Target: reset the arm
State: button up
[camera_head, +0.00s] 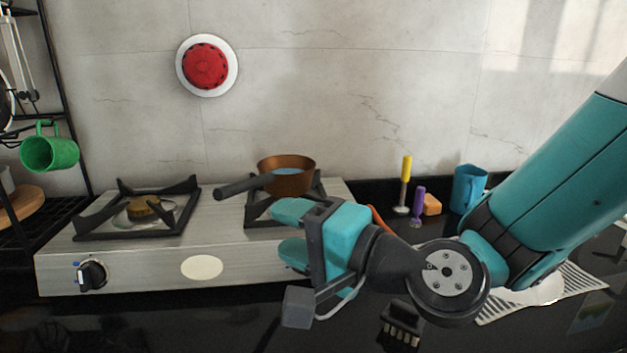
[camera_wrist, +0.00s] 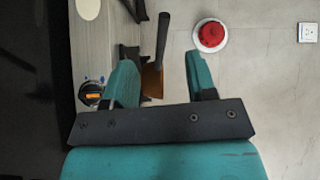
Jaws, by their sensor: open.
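My arm reaches in from the right in the head view, with my gripper (camera_head: 290,230) in front of the stove's right part. The gripper's teal fingers are apart and nothing is between them. In the wrist view my gripper (camera_wrist: 160,82) also shows open, its two fingers spread. The copper pan (camera_head: 287,176) with a dark handle sits on the right burner behind my gripper. The pan also shows in the wrist view (camera_wrist: 152,82), beyond the fingers. My gripper hides part of the stove front.
The stove (camera_head: 150,262) has a knob (camera_head: 92,275) at front left. A red button (camera_head: 206,66) is on the wall. A green mug (camera_head: 50,152) hangs on the left rack. A blue mug (camera_head: 468,188), an orange sponge (camera_head: 432,204), a yellow-handled tool (camera_head: 405,180) and a striped cloth (camera_head: 572,281) are right. A brush (camera_head: 401,325) lies in front.

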jog(key=s+d+r+n+g+h+p, duration=0.2)
jog(key=s+d+n+g+h+p, duration=0.3)
jog(key=d, duration=1.2)
jog(key=s+n+g+h, duration=0.4)
jog(key=s+n, duration=0.3)
jog(key=s, duration=0.2)
jog(key=shift+d+n+g+h+p, duration=0.3)
jog(key=shift+g+h+p, duration=0.1)
jog(key=shift+h, duration=0.3)
